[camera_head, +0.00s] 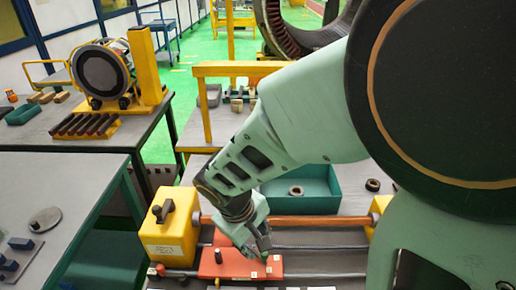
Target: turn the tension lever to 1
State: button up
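A red-orange plate (237,265) sits on the rails of the bench in front of me, with small pale labels along its front edge. A short black upright knob (218,257) stands on its left part. I cannot tell for sure whether this knob is the tension lever, and the labels are too small to read. My gripper (264,248) points down over the right part of the plate, to the right of the knob and apart from it. Its fingers are small and dark, and I cannot tell whether they are open or touch the plate.
A yellow box (168,240) with a black handle stands left of the plate. A small rod with a red and black end (156,270) lies before it. A copper-coloured bar (318,220) runs behind the plate. A teal tray (310,188) lies farther back. My arm covers much of the right side.

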aim_at(264, 254)
jog(key=b+x, duration=0.4)
jog(key=x, duration=0.4)
jog(key=shift+w, duration=0.1)
jog(key=shift+c, duration=0.3)
grip_shut()
